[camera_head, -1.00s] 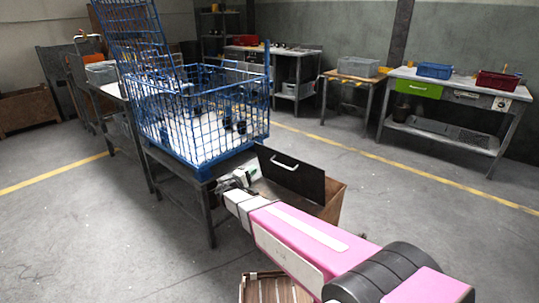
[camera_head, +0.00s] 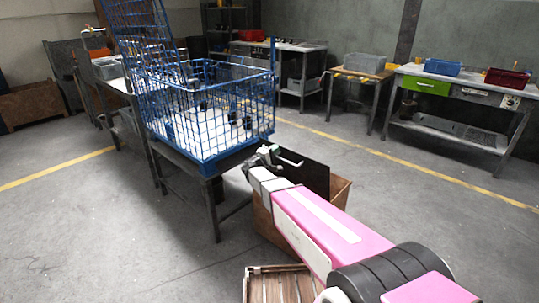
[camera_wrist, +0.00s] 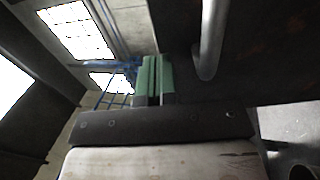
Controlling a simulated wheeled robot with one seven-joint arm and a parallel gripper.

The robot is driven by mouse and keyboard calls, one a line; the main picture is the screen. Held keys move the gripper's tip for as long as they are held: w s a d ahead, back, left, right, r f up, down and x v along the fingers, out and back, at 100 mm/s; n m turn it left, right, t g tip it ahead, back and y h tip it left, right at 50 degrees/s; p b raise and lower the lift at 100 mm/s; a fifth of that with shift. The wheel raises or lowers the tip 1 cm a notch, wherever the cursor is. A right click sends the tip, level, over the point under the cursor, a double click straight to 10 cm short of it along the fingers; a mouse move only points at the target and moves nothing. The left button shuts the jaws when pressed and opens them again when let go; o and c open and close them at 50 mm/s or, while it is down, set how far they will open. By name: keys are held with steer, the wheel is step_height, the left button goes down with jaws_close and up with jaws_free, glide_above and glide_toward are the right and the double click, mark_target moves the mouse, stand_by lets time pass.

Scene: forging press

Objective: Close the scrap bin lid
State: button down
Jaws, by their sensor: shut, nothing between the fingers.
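The scrap bin (camera_head: 337,190) is a brown box beside the blue basket's table, partly hidden behind my pink arm. Its black lid (camera_head: 312,174) stands raised, open, at the bin's left side, with a pale bar handle (camera_head: 291,162) on its face. My gripper (camera_head: 270,153) is shut and empty, just left of the handle near the lid's top edge. In the wrist view, the green fingertips (camera_wrist: 153,78) are together, left of the handle (camera_wrist: 210,40) and the dark lid (camera_wrist: 270,50). I cannot tell whether they touch the lid.
A blue wire basket (camera_head: 205,115) stands on a metal table (camera_head: 212,205) close left of my gripper. A slatted wooden crate (camera_head: 278,285) lies on the floor below my arm. Workbenches (camera_head: 455,135) line the back wall. The floor right of the bin is clear.

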steer(key=shift+w+d+r, duration=0.1)
steer(key=shift+w+d, duration=0.05)
steer(key=shift+d, duration=0.05)
stand_by(0.3)
